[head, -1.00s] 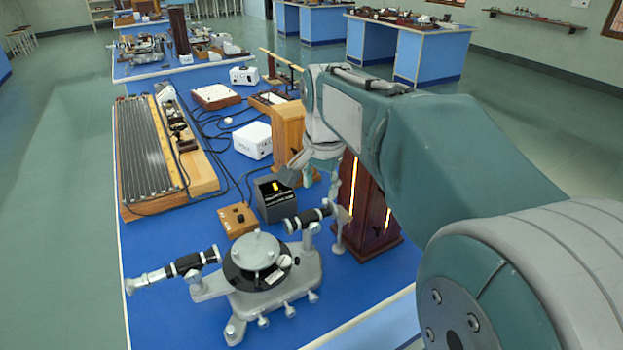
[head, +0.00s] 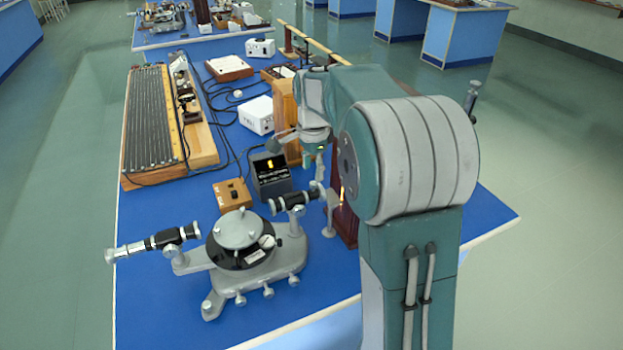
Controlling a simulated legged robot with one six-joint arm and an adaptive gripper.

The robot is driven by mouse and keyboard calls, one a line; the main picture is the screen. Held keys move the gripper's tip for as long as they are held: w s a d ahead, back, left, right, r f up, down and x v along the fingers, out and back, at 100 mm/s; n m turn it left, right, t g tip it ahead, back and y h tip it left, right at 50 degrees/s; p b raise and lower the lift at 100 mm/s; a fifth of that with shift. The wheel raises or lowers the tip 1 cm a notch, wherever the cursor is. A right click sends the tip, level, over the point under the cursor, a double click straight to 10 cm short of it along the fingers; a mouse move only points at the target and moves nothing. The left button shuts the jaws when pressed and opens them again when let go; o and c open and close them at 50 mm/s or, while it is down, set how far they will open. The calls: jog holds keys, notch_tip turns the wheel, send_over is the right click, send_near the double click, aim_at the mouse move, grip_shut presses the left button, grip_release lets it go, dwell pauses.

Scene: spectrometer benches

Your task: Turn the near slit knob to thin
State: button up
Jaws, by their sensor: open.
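The grey spectrometer (head: 240,250) stands on the near end of the blue bench. Its telescope tube (head: 155,243) points left. The slit knob is too small to make out at the collimator's outer end. My arm covers part of the area on the right.
A dark box with a lit yellow display (head: 272,178) and a small wooden box (head: 232,194) stand behind the spectrometer. A dark red wooden housing (head: 345,225) is close on the right, partly hidden by my arm. A white box (head: 257,115) and cables lie farther back.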

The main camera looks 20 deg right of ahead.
aim_at(313, 182)
jog(key=f, duration=0.1)
jog(key=d+f, duration=0.1)
jog(key=shift+f, duration=0.3)
jog(key=shift+a+f, duration=0.1)
jog(key=shift+f, duration=0.2)
jog(key=shift+a+f, duration=0.1)
jog(key=shift+a, duration=0.5)
jog(key=c, duration=0.6)
jog(key=shift+d, duration=0.25)
grip_shut()
